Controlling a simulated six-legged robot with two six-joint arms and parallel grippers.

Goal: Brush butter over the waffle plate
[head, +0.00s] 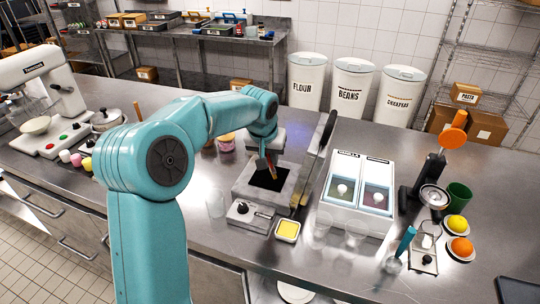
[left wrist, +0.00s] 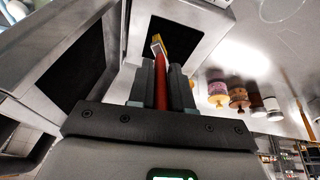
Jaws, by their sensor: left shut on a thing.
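The waffle iron (head: 244,188) stands open in the middle of the counter, its lid (head: 318,158) raised on the right. Its dark waffle plate (head: 264,182) faces up; in the left wrist view the plate (left wrist: 180,37) lies beyond the brush. My left gripper (head: 268,155) is over the plate, shut on a brush with a red handle (left wrist: 161,92) and a yellowish tip (left wrist: 157,44). The tip points at the plate; I cannot tell whether it touches. A dish of yellow butter (head: 288,229) sits in front of the iron. My right gripper is not in view.
A white two-lid tub box (head: 352,200) stands right of the raised lid. Clear cups (head: 215,204) stand near the iron. A juicer (head: 432,180), a green cup (head: 459,196) and fruit are farther right. Small jars (head: 226,142) stand behind the iron.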

